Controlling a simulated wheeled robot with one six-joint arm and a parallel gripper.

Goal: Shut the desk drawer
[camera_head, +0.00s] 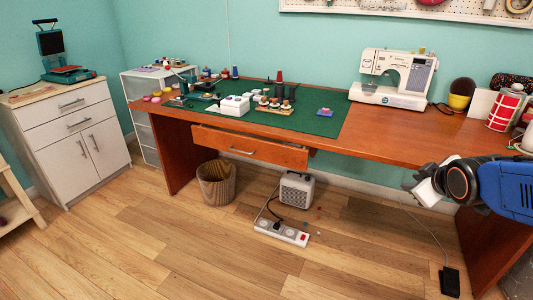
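My gripper (424,188) is at the right, in front of the desk's right part, well apart from the drawer. Its pale end is partly hidden behind the dark wrist, and I cannot tell whether its fingers are apart. No held object shows.
Below the drawer are a woven basket (217,185), a small heater (297,190) and a power strip (281,233). A sewing machine (394,79) and a green mat (316,122) with spools are on the desk. The wooden floor in front is mostly clear.

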